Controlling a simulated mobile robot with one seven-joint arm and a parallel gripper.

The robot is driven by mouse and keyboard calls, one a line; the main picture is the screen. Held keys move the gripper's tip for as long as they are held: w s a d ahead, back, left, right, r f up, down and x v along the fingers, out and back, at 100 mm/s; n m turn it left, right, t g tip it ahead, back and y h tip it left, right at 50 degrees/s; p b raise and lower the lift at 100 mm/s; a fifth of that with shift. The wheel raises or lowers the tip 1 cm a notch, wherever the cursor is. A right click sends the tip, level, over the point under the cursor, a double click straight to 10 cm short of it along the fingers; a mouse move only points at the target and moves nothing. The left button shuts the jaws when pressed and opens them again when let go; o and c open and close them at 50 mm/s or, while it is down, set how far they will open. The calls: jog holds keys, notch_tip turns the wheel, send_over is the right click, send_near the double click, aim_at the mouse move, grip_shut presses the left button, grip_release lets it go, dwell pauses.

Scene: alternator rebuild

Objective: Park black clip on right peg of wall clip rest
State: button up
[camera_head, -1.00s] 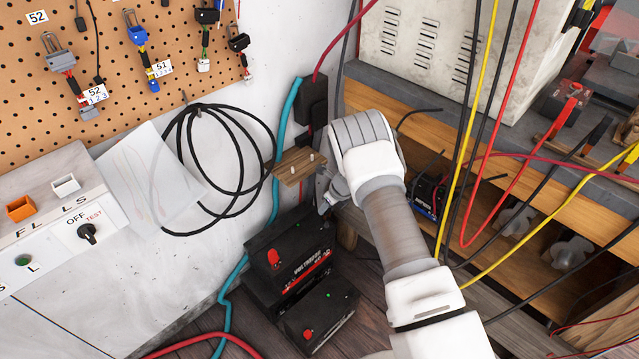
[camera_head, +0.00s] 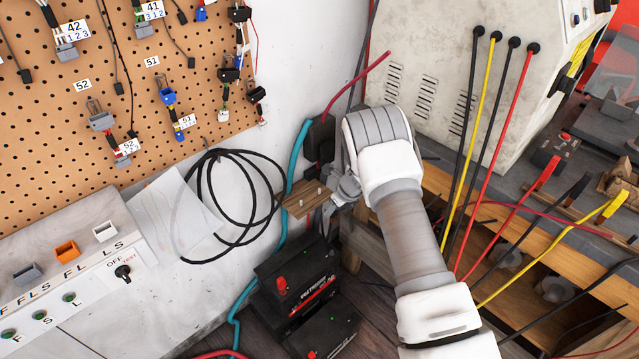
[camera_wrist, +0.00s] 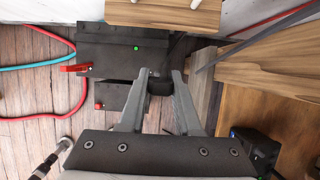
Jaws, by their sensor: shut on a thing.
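The wall clip rest is a small wooden board (camera_head: 302,205) with two pale pegs on the white wall. Its edge also shows at the top of the wrist view (camera_wrist: 160,17), with parts of both pegs. My gripper (camera_head: 332,208) is just right of the board in the head view. In the wrist view my gripper (camera_wrist: 160,80) is shut on the black clip (camera_wrist: 160,87), a dark piece between the fingertips. The clip lies below the board's edge in that picture, apart from the pegs. In the head view the clip is hard to make out.
Black batteries (camera_head: 298,280) with red and green terminals stand on the floor below the rest. A coiled black cable (camera_head: 205,205) hangs to the left. A teal hose (camera_head: 292,160) runs behind the board. The wooden bench (camera_head: 440,185) is close on the right.

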notch_tip(320, 180, up, 11)
jog(key=p, duration=0.7)
jog(key=shift+f, duration=0.2)
jog(key=shift+w+a+f+b, duration=0.8)
jog(key=shift+w+f+b, duration=0.15)
jog(key=shift+w+b, duration=0.75)
jog(key=shift+w+a+f+b, duration=0.85)
jog(key=shift+w+f+b, duration=0.05)
jog(key=shift+w+b, duration=0.85)
jog(key=shift+w+a+f+b, duration=0.8)
jog(key=shift+w+f+b, duration=0.15)
jog(key=shift+w+b, duration=0.75)
jog(key=shift+f+b, duration=1.05)
jog(key=shift+f, duration=0.2)
jog(key=o, duration=1)
